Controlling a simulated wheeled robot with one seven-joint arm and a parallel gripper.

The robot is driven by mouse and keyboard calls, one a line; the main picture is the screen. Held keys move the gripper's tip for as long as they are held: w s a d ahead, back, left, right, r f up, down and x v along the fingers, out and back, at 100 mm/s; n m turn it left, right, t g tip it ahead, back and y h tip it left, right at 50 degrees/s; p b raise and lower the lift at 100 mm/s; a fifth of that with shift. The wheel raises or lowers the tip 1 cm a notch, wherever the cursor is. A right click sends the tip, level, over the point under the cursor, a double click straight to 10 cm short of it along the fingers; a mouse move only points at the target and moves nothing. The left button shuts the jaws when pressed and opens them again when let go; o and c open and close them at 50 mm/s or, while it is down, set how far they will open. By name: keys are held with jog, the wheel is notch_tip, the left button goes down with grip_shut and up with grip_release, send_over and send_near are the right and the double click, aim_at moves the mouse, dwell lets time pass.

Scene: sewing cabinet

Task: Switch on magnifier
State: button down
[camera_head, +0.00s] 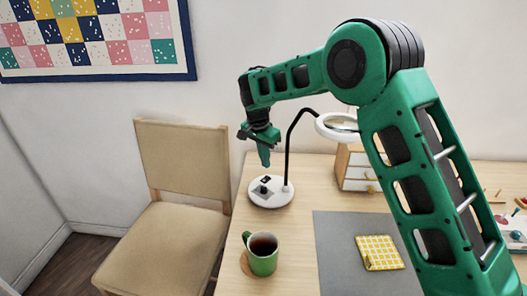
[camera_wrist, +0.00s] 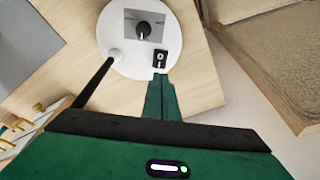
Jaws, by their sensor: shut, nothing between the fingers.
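The magnifier has a round white base (camera_head: 272,191), a thin black neck and a white ring-shaped head (camera_head: 337,126). It stands near the left edge of the table, left of the small drawer unit. The base also shows in the wrist view (camera_wrist: 172,38), with a dark knob (camera_wrist: 143,31) on a grey plate and a small black rocker switch (camera_wrist: 160,59). My gripper (camera_head: 264,163) is shut and empty and points down above the base. In the wrist view its fingertips (camera_wrist: 160,76) appear just beside the switch; I cannot tell whether they touch it.
A green mug (camera_head: 262,262) of dark drink stands at the table's front left. A grey mat (camera_head: 335,262) bears a yellow checked cloth (camera_head: 380,252). A small drawer unit (camera_head: 352,172) stands behind. A beige chair (camera_head: 165,245) is left of the table.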

aim_at(265, 178)
jog(key=shift+w+d+f, duration=0.15)
jog(key=shift+w+f, duration=0.05)
jog(key=shift+f, duration=1)
jog(key=shift+w+d+f, duration=0.15)
jog(key=shift+f, duration=1.05)
jog(key=shift+d+f, duration=0.1)
jog(key=shift+f, duration=0.05)
jog(key=shift+s, duration=0.1)
jog(key=shift+s+a, duration=0.5)
jog(key=shift+a, duration=0.05)
jog(key=shift+r, duration=0.2)
